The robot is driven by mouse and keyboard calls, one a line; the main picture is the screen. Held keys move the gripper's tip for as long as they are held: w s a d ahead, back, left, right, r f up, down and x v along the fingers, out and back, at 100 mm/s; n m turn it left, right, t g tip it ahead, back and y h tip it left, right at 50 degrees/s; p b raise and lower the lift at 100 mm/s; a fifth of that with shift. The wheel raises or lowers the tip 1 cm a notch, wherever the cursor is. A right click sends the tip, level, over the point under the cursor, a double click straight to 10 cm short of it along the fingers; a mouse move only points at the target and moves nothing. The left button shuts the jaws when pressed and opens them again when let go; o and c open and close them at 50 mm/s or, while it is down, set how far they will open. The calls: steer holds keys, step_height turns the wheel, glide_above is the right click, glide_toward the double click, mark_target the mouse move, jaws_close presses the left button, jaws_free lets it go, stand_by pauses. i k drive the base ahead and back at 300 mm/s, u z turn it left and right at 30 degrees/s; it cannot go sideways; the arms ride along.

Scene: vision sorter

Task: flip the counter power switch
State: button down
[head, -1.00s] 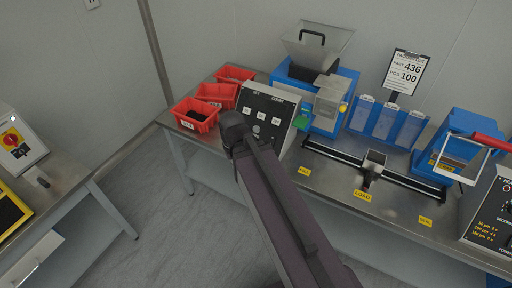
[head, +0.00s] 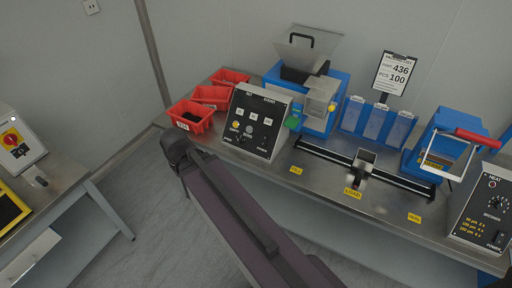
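The counter box (head: 259,121) stands on the steel bench, left of the blue machine. Its sloped dark front panel faces me and carries several white displays or keys, a yellow button, a grey round button and small controls along the lower edge. The power switch itself is too small to make out clearly; a small label sits at the panel's lower left and another at its lower right. My arm reaches up from the bottom of the head view, its far end left of and below the counter box, apart from it. My gripper is not visible.
Red bins (head: 191,116) stand left of the counter box. A blue hopper machine (head: 318,98) stands close on its right. A rail with a small cup (head: 363,162) runs along the bench (head: 323,180). A heat sealer (head: 440,145) and heat control box (head: 484,212) are at right.

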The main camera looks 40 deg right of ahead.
mark_target(265, 139)
steer(key=u, duration=0.15)
steer(key=k, duration=1.65)
steer(key=z, duration=1)
steer(key=i, duration=1)
steer(key=z, duration=0.1)
